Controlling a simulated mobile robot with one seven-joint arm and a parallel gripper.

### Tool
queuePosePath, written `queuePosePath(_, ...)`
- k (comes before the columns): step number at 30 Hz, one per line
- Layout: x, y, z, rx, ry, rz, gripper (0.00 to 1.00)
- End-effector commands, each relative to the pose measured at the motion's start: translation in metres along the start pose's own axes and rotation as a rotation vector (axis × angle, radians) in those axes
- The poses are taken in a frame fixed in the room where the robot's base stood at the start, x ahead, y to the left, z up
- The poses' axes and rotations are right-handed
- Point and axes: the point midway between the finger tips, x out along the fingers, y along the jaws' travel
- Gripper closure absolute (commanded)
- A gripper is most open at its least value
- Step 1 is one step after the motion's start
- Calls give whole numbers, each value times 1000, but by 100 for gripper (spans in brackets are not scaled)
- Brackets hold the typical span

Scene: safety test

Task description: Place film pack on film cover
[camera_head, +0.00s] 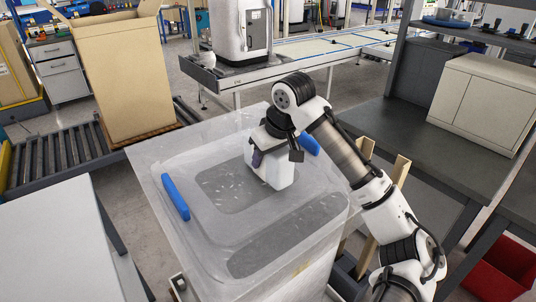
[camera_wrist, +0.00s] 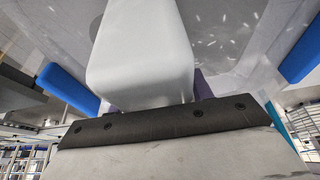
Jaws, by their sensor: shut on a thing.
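The film pack appears to be the white rounded block (camera_head: 273,173) under my gripper (camera_head: 275,153). In the wrist view the white block (camera_wrist: 145,55) fills the upper middle, with the dark gripper plate (camera_wrist: 165,124) below it. My gripper is shut on it, with a dark purple part at its side. The film cover appears to be the grey translucent cover (camera_head: 180,246) with blue handles at its left (camera_head: 175,197) and right (camera_head: 309,144). The block is over the cover's middle; whether it touches is unclear. Its underside is hidden.
A roller conveyor (camera_head: 50,160) with an open cardboard box (camera_head: 115,75) is at the left. A white-topped table (camera_head: 50,240) stands at the lower left. A dark bench (camera_head: 405,125) with a beige cabinet (camera_head: 488,100) is at the right. A red bin (camera_head: 505,268) is at the lower right.

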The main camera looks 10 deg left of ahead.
Motion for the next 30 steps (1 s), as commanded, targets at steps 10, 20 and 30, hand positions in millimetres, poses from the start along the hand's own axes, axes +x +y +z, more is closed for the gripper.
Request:
queuePosePath(10, 2, 0, 1, 0, 0, 0, 28)
queuePosePath(20, -10, 0, -1, 0, 0, 2, 28)
queuePosePath(30, -81, 0, -1, 0, 1, 2, 28)
